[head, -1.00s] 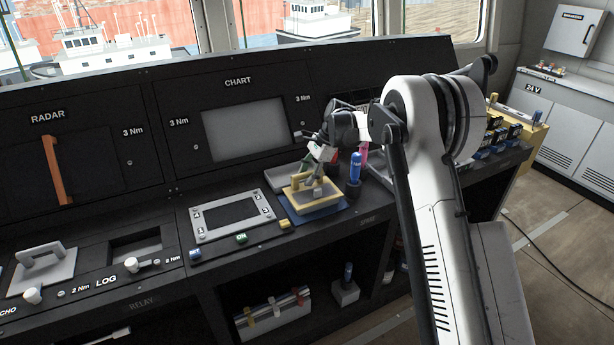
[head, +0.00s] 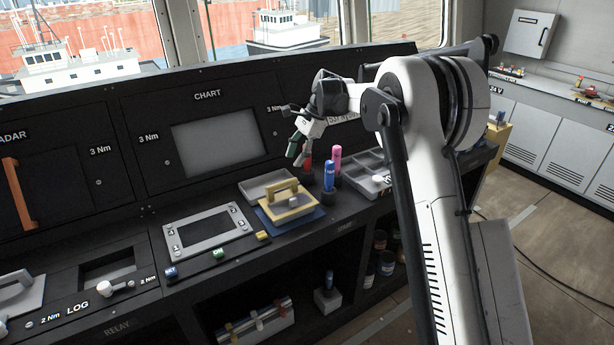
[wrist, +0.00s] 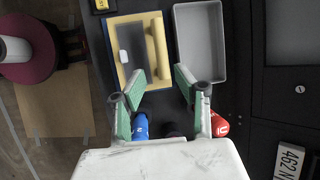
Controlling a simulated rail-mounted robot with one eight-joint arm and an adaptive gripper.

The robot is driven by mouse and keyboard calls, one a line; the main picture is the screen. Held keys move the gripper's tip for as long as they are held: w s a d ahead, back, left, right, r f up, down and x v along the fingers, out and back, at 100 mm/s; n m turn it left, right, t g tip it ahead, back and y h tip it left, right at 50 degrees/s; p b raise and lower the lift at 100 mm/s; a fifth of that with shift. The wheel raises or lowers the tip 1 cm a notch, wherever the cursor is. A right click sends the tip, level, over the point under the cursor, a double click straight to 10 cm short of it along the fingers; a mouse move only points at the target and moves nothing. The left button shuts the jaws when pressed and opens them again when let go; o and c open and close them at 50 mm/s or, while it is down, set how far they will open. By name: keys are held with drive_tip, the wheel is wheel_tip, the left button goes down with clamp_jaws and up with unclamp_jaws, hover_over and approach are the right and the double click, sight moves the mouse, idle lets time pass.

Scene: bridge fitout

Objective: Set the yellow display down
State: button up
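The yellow display (head: 305,210), a yellow-framed plate with a raised handle, lies flat on a blue mat (head: 263,215) on the console top. In the wrist view the yellow display (wrist: 130,65) lies ahead of the fingers, and its handle shows on its right side. My gripper (head: 297,155) hangs above and behind the display in the head view, clear of it. In the wrist view my gripper (wrist: 158,74) has its green-padded fingers spread apart with nothing between them.
A grey tray (head: 262,183) sits just behind the display. Blue (head: 329,175), pink (head: 337,158) and red (head: 308,162) upright cylinders stand close to its right. A grey-framed panel (head: 185,248) lies to the left. A divided tray (head: 365,178) is further right.

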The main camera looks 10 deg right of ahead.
drive_tip(key=s+d+r+n+t+h, duration=0.1)
drive_tip(key=s+d+r+n+t, duration=0.15)
drive_tip(key=s+r, duration=0.65)
drive_tip(key=s+d+r+n+t+h, duration=0.1)
drive_tip(key=s+d+r+n, duration=0.15)
drive_tip(key=s+r, duration=0.7)
drive_tip(key=s+d+f+n+t+h, duration=0.1)
drive_tip(key=s+f+n, duration=0.1)
drive_tip(key=s, duration=0.8)
drive_tip(key=s+d+f+n+t+h, duration=0.1)
drive_tip(key=s+f, duration=0.4)
drive_tip(key=s, duration=0.5)
drive_tip(key=s+d+f+n+t, duration=0.1)
drive_tip(key=s+f+n, duration=0.3)
drive_tip(key=s, duration=0.5)
drive_tip(key=shift+s+d+f+n+t+h, duration=0.2)
drive_tip(key=shift+s+d+n+t+h, duration=0.2)
drive_tip(key=shift+d+n, duration=0.25)
